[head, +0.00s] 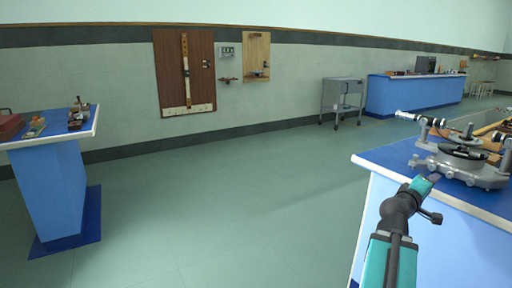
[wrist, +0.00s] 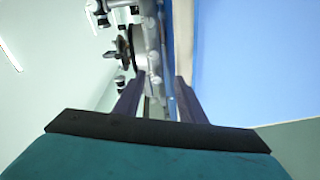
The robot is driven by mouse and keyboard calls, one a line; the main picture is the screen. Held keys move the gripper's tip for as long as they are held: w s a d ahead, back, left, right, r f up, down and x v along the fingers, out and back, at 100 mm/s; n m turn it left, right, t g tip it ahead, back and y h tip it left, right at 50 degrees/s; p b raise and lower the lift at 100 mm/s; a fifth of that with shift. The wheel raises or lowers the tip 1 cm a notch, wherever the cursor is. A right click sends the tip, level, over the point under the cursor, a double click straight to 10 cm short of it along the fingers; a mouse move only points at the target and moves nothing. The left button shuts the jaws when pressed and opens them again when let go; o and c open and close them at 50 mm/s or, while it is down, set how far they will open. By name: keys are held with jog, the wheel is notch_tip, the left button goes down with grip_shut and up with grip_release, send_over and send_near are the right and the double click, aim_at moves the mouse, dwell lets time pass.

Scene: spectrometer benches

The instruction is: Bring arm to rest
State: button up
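My arm (head: 392,250) reaches up from the bottom right in the head view, in front of the near bench. My gripper (wrist: 158,84) shows in the wrist view as two dark fingers set apart with nothing held between them. In the head view its fingers are too small to make out. The grey spectrometer (head: 462,165) stands on the blue-topped bench (head: 382,156), behind the arm's end. The spectrometer also shows in the wrist view (wrist: 145,45), turned sideways beyond the fingers. The fingers appear apart from it, though the distance is hard to judge.
A blue side table (head: 50,190) with a dark red box (head: 9,126) and small instruments stands at the left. A grey cart (head: 342,97) and another blue bench (head: 412,95) stand along the back wall. The floor (head: 220,210) between is clear.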

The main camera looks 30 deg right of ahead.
jog(key=w+a+f+n+t+y+p, duration=0.2)
jog(key=w+a+f+p, duration=0.2)
jog(key=w+a+f, duration=0.45)
jog(key=w+a+f+n+t+y+p, duration=0.15)
jog(key=w+a+f+y+p, duration=0.3)
jog(key=w, duration=0.65)
jog(key=w+a+f+n+g+y+p, duration=0.15)
jog(key=a+f+p, duration=0.25)
jog(key=a+f, duration=0.5)
jog(key=w+a+f+n+y+p, duration=0.15)
jog(key=a+f+p, duration=0.35)
jog(key=a, duration=0.7)
jog(key=s+a+f+m+g+y+p, duration=0.1)
jog(key=s+a+f+g+y+p, duration=0.15)
jog(key=s+a+f, duration=0.6)
jog(key=s+a+f+g+y+p, duration=0.1)
jog(key=s+a+f+p, duration=0.3)
jog(key=a, duration=0.7)
jog(key=s+a+f+m+g+y, duration=0.2)
jog(key=s+a, duration=0.4)
jog(key=s, duration=0.3)
jog(key=s+a+f+m+g+y+p, duration=0.1)
jog(key=s+a+f+m+g+y, duration=0.1)
jog(key=s+a+g, duration=0.3)
jog(key=s+a+f, duration=0.1)
jog(key=s, duration=0.3)
jog(key=shift+s, duration=0.2)
